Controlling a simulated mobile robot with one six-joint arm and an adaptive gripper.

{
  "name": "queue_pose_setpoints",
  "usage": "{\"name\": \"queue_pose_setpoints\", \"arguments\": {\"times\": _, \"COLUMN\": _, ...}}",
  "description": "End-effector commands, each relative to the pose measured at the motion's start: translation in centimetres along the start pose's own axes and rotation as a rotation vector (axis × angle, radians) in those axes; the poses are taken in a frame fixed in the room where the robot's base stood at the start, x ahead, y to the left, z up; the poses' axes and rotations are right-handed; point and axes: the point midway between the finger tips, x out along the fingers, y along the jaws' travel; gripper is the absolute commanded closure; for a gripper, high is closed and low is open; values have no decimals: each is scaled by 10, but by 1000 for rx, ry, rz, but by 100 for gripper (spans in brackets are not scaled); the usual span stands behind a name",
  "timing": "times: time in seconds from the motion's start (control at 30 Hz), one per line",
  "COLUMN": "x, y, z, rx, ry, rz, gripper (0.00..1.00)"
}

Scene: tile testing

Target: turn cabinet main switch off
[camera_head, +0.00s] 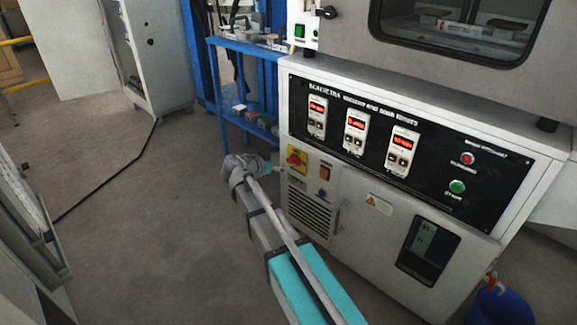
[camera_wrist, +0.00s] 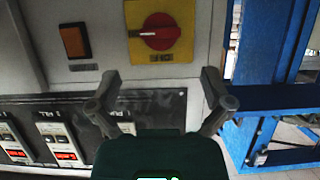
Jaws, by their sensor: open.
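The main switch is a red rotary knob on a yellow plate (camera_head: 297,158), on the cabinet's front below the left end of the black panel. In the wrist view the red knob (camera_wrist: 163,31) is at the top centre, its white mark pointing left, so its handle looks roughly horizontal. My gripper (camera_wrist: 160,78) is open and empty, its two fingers spread either side of the knob's column in the picture but below it, apparently not touching it. In the head view my gripper (camera_head: 262,166) is just left of the switch, partly hidden by my arm.
The cabinet (camera_head: 375,250) has a black display panel (camera_head: 420,155) with several red readouts, and red and green buttons. An orange rocker (camera_head: 325,173) is beside the switch; it also shows in the wrist view (camera_wrist: 75,41). A blue shelf (camera_head: 262,85) stands close behind.

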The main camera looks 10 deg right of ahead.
Motion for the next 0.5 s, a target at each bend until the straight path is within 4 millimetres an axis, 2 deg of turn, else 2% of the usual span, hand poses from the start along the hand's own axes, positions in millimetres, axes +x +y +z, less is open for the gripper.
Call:
{"name": "queue_pose_setpoints", "arguments": {"times": 0.03, "x": 11, "y": -1, "z": 2, "rx": 1, "ry": 0, "rz": 2, "gripper": 0}}
{"name": "queue_pose_setpoints", "arguments": {"times": 0.2, "x": 34, "y": 0, "z": 2, "rx": 2, "ry": 0, "rz": 1, "gripper": 0}}
{"name": "queue_pose_setpoints", "arguments": {"times": 0.5, "x": 55, "y": 0, "z": 0, "rx": 0, "ry": 0, "rz": 0, "gripper": 0}}
